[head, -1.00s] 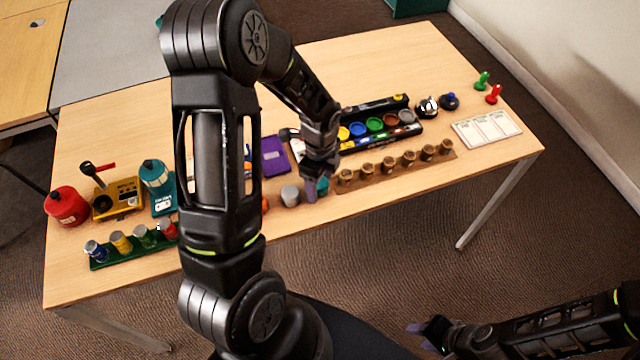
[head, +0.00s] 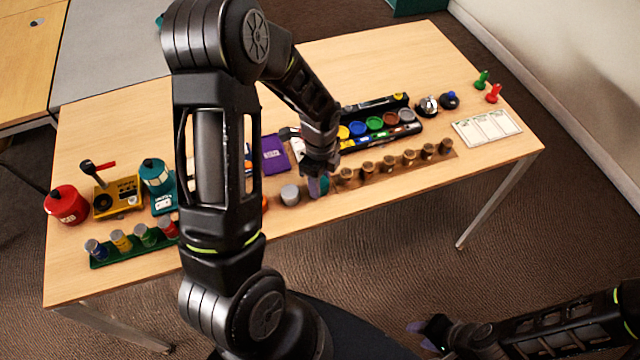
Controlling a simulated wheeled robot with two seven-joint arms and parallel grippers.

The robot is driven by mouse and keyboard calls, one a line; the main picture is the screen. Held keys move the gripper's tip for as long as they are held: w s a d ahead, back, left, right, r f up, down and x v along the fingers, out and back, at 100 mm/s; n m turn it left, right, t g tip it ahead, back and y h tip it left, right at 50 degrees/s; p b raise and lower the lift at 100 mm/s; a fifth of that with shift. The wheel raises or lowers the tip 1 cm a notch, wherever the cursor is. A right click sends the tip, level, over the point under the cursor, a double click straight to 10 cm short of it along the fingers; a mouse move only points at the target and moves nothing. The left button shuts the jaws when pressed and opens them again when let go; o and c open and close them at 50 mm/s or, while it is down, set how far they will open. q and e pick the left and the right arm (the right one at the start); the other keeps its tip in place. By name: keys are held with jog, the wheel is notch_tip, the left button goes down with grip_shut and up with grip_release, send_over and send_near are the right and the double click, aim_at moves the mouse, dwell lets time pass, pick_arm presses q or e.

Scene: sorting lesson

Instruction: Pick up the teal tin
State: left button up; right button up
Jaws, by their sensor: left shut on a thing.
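The teal tin (head: 324,184) is at the front edge area of the table, mostly hidden by my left gripper (head: 317,187). Only a small teal patch shows between the fingers. My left gripper comes down over it from above and is shut on it. Whether the tin touches the table is hard to tell. My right gripper (head: 423,337) is low at the bottom of the view, off the table's front side, with its fingers apart and nothing between them.
A grey tin (head: 290,195) stands just left of my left gripper. A wooden rack (head: 398,167) of several brown-topped pieces is close on its right. Behind is a black tray (head: 408,133) of coloured pots. A green rack (head: 125,253) with several jars is at left.

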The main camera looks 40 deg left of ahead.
pick_arm(q)
grip_shut()
notch_tip(320, 180, up, 10)
jog(key=shift+b, duration=0.4)
dwell(0.3)
dwell(0.4)
